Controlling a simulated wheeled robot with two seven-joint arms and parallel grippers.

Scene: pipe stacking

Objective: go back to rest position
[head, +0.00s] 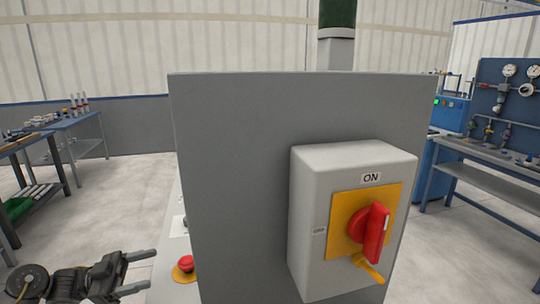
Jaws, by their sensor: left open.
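My left gripper (141,271) is at the lower left of the head view. Its two fingers point right and are apart, with nothing between them. It is left of a grey cabinet panel (235,190) and close to a red push button (186,262) on a yellow base. My right gripper is not in view. No pipes in a stack can be made out.
A white switch box (308,215) with a red rotary handle (374,232), labelled ON, is mounted on the grey panel. Workbenches stand at left (80,117) and right (480,150). Pale floor (115,200) is open at left.

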